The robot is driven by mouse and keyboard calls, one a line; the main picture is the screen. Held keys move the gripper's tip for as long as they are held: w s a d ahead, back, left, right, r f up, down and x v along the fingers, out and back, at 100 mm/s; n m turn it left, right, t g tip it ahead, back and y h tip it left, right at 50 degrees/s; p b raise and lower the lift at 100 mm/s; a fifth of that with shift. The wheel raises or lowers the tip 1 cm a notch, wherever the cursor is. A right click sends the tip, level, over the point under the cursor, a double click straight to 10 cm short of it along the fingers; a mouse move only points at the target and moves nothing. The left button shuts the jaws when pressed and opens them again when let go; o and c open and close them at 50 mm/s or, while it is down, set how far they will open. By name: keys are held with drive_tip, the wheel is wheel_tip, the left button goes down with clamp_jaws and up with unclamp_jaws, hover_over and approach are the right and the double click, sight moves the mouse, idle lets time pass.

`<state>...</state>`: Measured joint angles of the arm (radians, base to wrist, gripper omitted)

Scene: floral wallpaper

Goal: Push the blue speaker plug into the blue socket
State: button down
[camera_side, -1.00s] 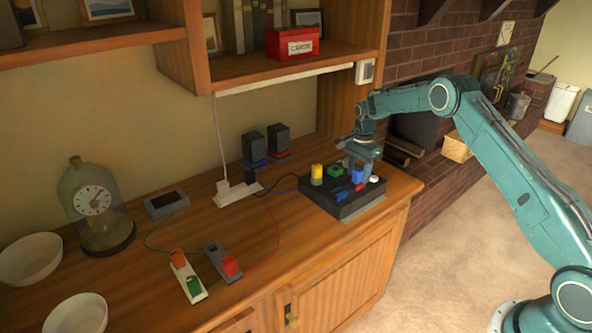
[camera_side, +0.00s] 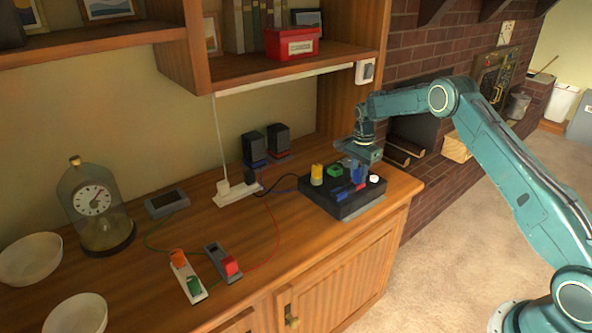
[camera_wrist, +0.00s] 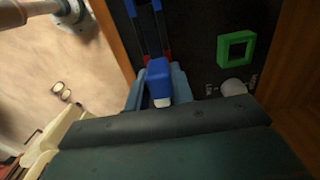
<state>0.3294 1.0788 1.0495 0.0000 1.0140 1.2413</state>
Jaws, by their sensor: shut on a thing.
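My gripper (camera_wrist: 155,88) is shut on the blue plug (camera_wrist: 159,80), which shows between the fingers in the wrist view. In the side view my gripper (camera_side: 357,164) is over the right part of the black unit (camera_side: 313,196). The plug is small and partly hidden there. In the wrist view, blue and red strips run along the unit's dark face from the plug towards the top edge. I cannot make out the blue socket, or whether the plug touches it.
A green square socket (camera_wrist: 236,48) and a white knob (camera_wrist: 233,87) are close to the plug. A yellow-topped post (camera_side: 317,174) stands on the unit. A power strip (camera_side: 237,192) and loose cables lie to the left. Two dark speakers (camera_side: 254,147) stand behind.

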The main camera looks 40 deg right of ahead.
sight(359, 170)
drive_tip(key=shift+r, duration=1.15)
idle(0.6)
drive_tip(key=shift+r, duration=2.35)
drive_tip(key=shift+r, duration=0.95)
wheel_tip(359, 170, up, 5)
drive_tip(key=a, duration=0.9)
drive_tip(key=shift+d+f, duration=0.15)
drive_tip(key=shift+f, duration=1.1)
drive_tip(key=shift+d+f, duration=0.1)
drive_tip(key=shift+f, duration=1.1)
drive_tip(key=shift+f, duration=0.15)
